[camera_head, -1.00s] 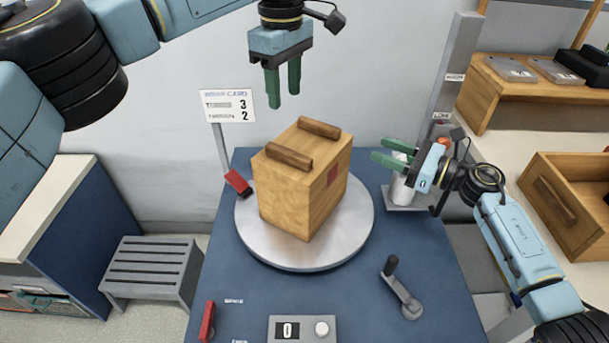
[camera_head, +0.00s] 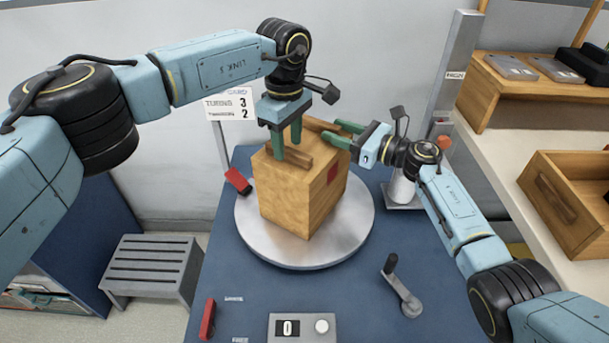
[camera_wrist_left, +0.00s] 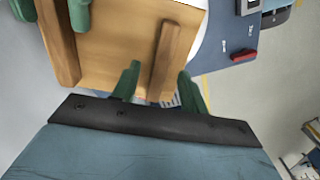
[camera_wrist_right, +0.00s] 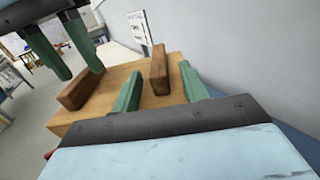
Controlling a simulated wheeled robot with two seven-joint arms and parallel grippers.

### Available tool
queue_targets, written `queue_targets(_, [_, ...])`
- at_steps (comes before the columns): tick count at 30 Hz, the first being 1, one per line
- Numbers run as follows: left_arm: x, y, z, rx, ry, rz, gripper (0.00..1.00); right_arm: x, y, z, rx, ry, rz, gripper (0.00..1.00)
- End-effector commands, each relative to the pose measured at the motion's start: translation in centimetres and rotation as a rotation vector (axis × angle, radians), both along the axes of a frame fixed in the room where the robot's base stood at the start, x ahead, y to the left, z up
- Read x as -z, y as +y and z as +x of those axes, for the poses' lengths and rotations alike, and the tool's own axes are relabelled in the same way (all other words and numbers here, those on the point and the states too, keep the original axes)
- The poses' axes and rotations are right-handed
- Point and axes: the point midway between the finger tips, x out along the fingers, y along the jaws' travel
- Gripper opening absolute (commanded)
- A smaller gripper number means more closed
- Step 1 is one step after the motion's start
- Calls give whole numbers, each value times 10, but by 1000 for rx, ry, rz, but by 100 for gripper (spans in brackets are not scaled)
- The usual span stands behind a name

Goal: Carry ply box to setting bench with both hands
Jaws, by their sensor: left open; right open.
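The ply box (camera_head: 300,200) is a light wooden cube with a red patch on its right side and two wooden bar handles on top. It sits on a round metal turntable (camera_head: 255,245). My left gripper (camera_head: 287,149) is open over the near handle (camera_head: 308,158), which lies between its fingers in the left wrist view (camera_wrist_left: 165,60). My right gripper (camera_head: 333,131) is open at the far handle (camera_head: 314,123), which lies between its fingers in the right wrist view (camera_wrist_right: 159,70). I cannot tell contact. I cannot tell which surface is the setting bench.
The turntable stands on a blue table (camera_head: 250,295) with a crank (camera_head: 402,290), red levers (camera_head: 238,181) and a counter box (camera_head: 302,327). A slatted step stool (camera_head: 152,268) stands left. A pale bench (camera_head: 490,145) with a wooden drawer box (camera_head: 570,200) is on the right.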

Motion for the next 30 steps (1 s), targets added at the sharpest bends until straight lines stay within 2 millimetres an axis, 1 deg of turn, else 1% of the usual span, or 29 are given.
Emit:
queue_targets(1, [5, 0, 0, 0, 1, 0, 44, -1, 5, 3, 0, -1, 1, 44])
queue_targets(6, [14, 0, 0, 1, 1, -1, 44, 0, 12, 7, 0, 1, -1, 44])
queue_targets(15, [15, 0, 0, 1, 0, 0, 44, 0, 13, 8, -1, 0, -1, 44])
queue_targets(17, [15, 0, 0, 1, 0, 0, 37, 0, 13, 8, -1, 0, -1, 37])
queue_targets(25, [15, 0, 0, 1, 0, 0, 2, 0, 13, 8, -1, 1, -1, 2])
queue_targets(26, [15, 0, 0, 1, 0, 0, 0, 0, 12, 8, 0, 1, -1, 0])
queue_targets(30, [14, 0, 0, 1, 0, 0, 0, 0, 12, 8, 0, 1, -1, 0])
